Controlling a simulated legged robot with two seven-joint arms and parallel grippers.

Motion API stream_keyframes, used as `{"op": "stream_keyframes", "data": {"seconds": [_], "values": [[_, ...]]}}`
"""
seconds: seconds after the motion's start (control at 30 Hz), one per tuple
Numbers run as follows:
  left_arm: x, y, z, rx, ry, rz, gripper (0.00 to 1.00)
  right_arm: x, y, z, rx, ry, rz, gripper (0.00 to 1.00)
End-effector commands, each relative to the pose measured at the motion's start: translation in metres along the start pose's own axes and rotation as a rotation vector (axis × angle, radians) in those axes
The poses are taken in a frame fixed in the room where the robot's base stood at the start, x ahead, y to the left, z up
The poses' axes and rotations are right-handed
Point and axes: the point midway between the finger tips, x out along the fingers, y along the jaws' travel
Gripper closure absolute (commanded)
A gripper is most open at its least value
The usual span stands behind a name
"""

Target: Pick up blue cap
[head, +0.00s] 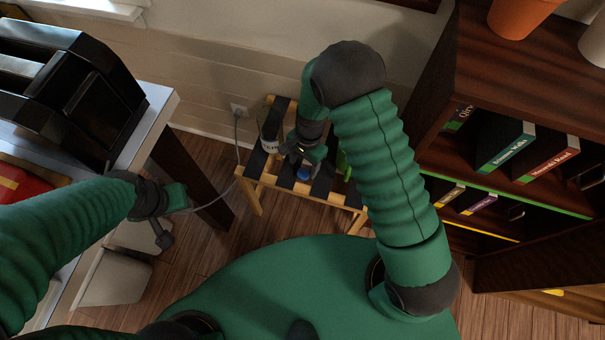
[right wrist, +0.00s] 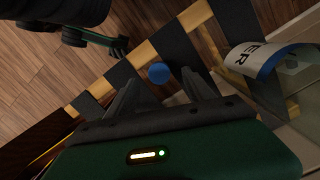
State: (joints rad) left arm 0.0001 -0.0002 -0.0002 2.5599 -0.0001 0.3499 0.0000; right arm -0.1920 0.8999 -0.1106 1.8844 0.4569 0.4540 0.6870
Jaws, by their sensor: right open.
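The blue cap (head: 304,174) is a small round piece on the black-strapped top of a low wooden stool (head: 251,168). In the right wrist view the blue cap (right wrist: 158,73) shows just beyond the fingertips, in line with the gap between them. My right gripper (head: 300,156) is above the stool, close to the cap. In the right wrist view the right gripper (right wrist: 160,84) has its fingers apart and nothing between them. My left gripper (head: 168,212) is at the left beside the table, away from the stool; its finger opening is unclear.
A clear labelled jar (head: 269,126) stands on the stool left of my right gripper, and a green object (head: 343,164) is at its right. A bookshelf (head: 490,65) bounds the right side. A table with a black appliance (head: 75,90) stands left. A cable (head: 238,150) hangs between.

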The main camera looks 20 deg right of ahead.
Motion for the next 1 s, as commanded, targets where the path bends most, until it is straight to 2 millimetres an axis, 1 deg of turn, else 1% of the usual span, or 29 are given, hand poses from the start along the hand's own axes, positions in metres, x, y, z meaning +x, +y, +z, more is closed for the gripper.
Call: {"op": "stream_keyframes", "data": {"seconds": [0.03, 0.1, 0.17, 0.23, 0.4, 0.87, 1.0], "values": [[0.008, 0.0, 0.002, 0.0, 0.0, 0.0, 0.64, 0.015, 0.001, -0.001, 0.001, -0.002, 0.004, 0.39], [0.013, 0.0, 0.003, 0.0, 0.0, 0.0, 0.64, 0.029, 0.001, -0.002, 0.0, -0.002, 0.003, 0.39], [0.015, 0.0, 0.004, 0.0, 0.0, 0.0, 0.64, 0.037, 0.001, -0.002, 0.0, -0.002, 0.003, 0.39], [0.015, 0.0, 0.004, 0.0, 0.0, 0.0, 0.64, 0.041, 0.001, -0.002, 0.0, 0.0, 0.002, 0.39], [0.014, 0.0, 0.003, 0.0, 0.0, 0.0, 0.64, 0.039, 0.001, -0.002, 0.0, 0.0, 0.001, 0.39], [0.014, 0.0, 0.003, 0.0, 0.0, 0.0, 0.64, 0.039, 0.001, -0.001, 0.0, 0.0, 0.001, 0.99], [0.014, 0.0, 0.003, 0.0, 0.0, 0.0, 0.64, 0.039, 0.001, -0.001, 0.0, 0.0, 0.001, 1.0]]}}
